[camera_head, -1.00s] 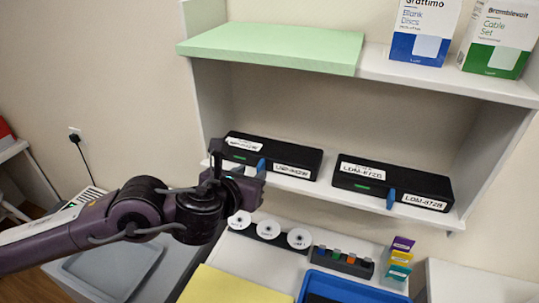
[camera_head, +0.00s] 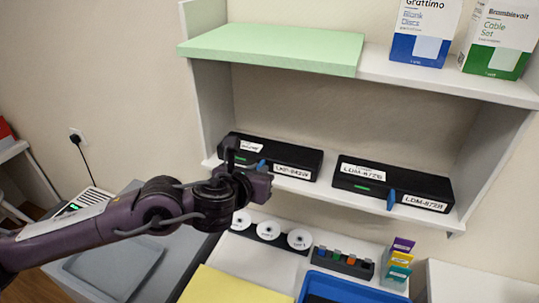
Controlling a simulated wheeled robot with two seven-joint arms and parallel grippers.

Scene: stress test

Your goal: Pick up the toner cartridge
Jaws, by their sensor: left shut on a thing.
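Two black toner cartridges lie side by side on the white shelf. The left toner cartridge (camera_head: 304,159) has white labels and a blue tab (camera_head: 261,164) on its front. The right toner cartridge (camera_head: 375,176) has white labels, a green mark and a blue tab. My left gripper (camera_head: 246,164) is at the front of the left cartridge, close to its blue tab, and is shut on that cartridge. The gripper and wrist hide part of its front and the exact contact. My right gripper is out of view.
A pale green board (camera_head: 275,46) lies on the upper shelf, beside a blue-and-white box (camera_head: 424,30) and a green-and-white box (camera_head: 499,38). Below are a disc holder (camera_head: 268,231), a small organizer (camera_head: 343,263), a blue tray (camera_head: 345,289) and a yellow sheet (camera_head: 235,287).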

